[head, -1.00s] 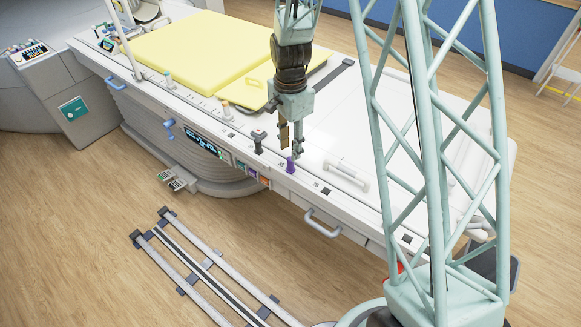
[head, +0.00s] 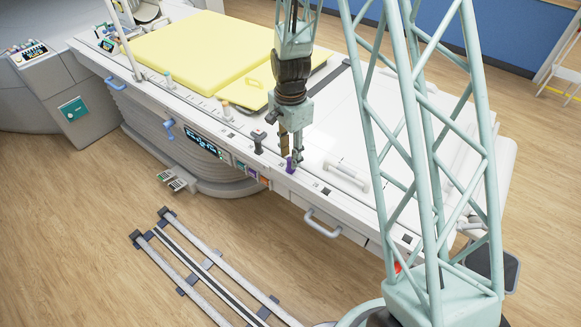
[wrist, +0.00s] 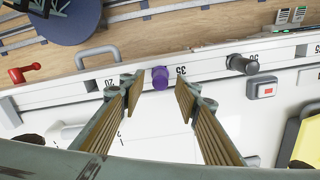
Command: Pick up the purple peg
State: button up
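The purple peg (head: 291,165) stands on the white rail along the near edge of the table. In the wrist view the purple peg (wrist: 160,76) shows between and just beyond the fingertips, slightly left of the middle of the gap. My gripper (head: 291,157) points down at the peg, with its fingertips close to it. I cannot tell whether a finger touches the peg.
A dark grey knob (wrist: 240,64) stands farther along the rail, beside a box with a red button (wrist: 266,90). A red handle (wrist: 24,73) is at the other side. A white bar handle (head: 346,176) lies on the table. Yellow pads (head: 190,50) cover the far part.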

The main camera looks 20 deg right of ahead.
jog(key=shift+f, duration=1.05)
jog(key=shift+c, duration=0.2)
jog(key=c, duration=0.9)
jog(key=shift+r, duration=0.25)
notch_tip(320, 180, up, 8)
jog(key=shift+r, duration=0.8)
